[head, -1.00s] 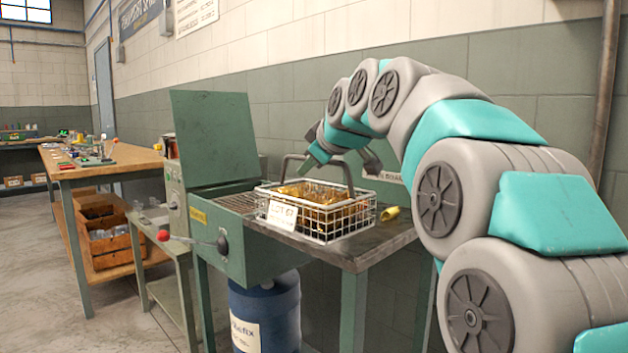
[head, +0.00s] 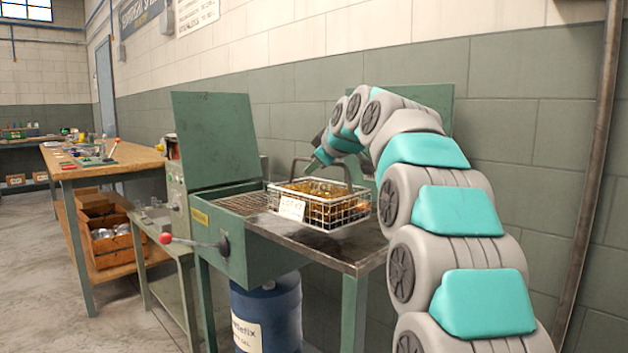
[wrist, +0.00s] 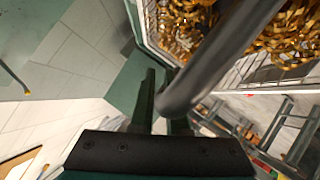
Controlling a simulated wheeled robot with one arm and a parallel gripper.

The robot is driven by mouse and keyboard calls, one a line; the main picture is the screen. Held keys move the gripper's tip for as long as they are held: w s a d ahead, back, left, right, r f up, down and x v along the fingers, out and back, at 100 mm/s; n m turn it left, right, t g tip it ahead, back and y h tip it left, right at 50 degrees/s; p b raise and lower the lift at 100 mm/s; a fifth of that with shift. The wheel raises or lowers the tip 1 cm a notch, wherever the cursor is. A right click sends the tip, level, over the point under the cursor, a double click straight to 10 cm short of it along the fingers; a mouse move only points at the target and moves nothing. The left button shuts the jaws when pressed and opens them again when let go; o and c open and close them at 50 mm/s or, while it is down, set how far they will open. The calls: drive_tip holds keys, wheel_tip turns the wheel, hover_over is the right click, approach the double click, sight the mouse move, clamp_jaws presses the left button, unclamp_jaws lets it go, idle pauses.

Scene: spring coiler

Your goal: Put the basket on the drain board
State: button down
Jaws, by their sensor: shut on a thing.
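The wire basket (head: 350,213) holds golden metal parts and carries a white tag (head: 291,208). It is level over the left part of the dark metal drain board (head: 345,252), close to the green tank. I cannot tell whether its underside touches the board. My gripper (head: 318,162) is above the basket, shut on its dark handle; the fingertips are small and partly hidden. In the wrist view, the fingers (wrist: 160,108) close at the thick grey handle bar (wrist: 225,55), with the golden parts (wrist: 190,20) beyond.
The green tank (head: 250,255) has a raised lid (head: 217,140), a grating (head: 243,204) and a red-tipped lever (head: 190,242) sticking out in front. A blue drum (head: 275,312) stands beneath. The block wall is close behind. A wooden bench (head: 105,160) stands farther left.

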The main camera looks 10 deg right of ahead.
sight(308, 185)
drive_tip(key=shift+w, duration=0.15)
drive_tip(key=shift+f, duration=1.75)
drive_tip(key=c, duration=0.9)
unclamp_jaws()
drive_tip(key=b+v, duration=0.1)
drive_tip(key=v, duration=1.1)
